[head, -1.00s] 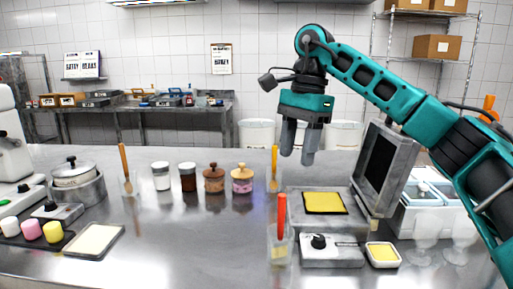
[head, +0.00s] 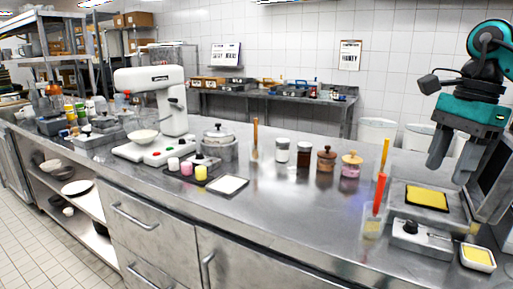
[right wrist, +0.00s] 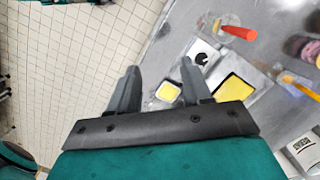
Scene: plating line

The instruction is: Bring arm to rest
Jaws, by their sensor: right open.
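My right gripper (head: 451,158) hangs at the right edge of the head view, fingers pointing down. It is open and empty, above the counter near the press with the yellow pad (head: 427,197). In the right wrist view its two fingers (right wrist: 164,92) stand apart with nothing between them. Beyond them lie a small white dish with yellow content (right wrist: 168,92) and the yellow pad (right wrist: 233,88). My left gripper is not in the head view.
The steel counter (head: 300,205) holds a stand mixer (head: 150,95), a lidded pot (head: 218,140), several jars, a white-topped tray (head: 228,185) and a red-handled tool in a clear cup (head: 372,228). Open floor (head: 40,220) lies at the left front.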

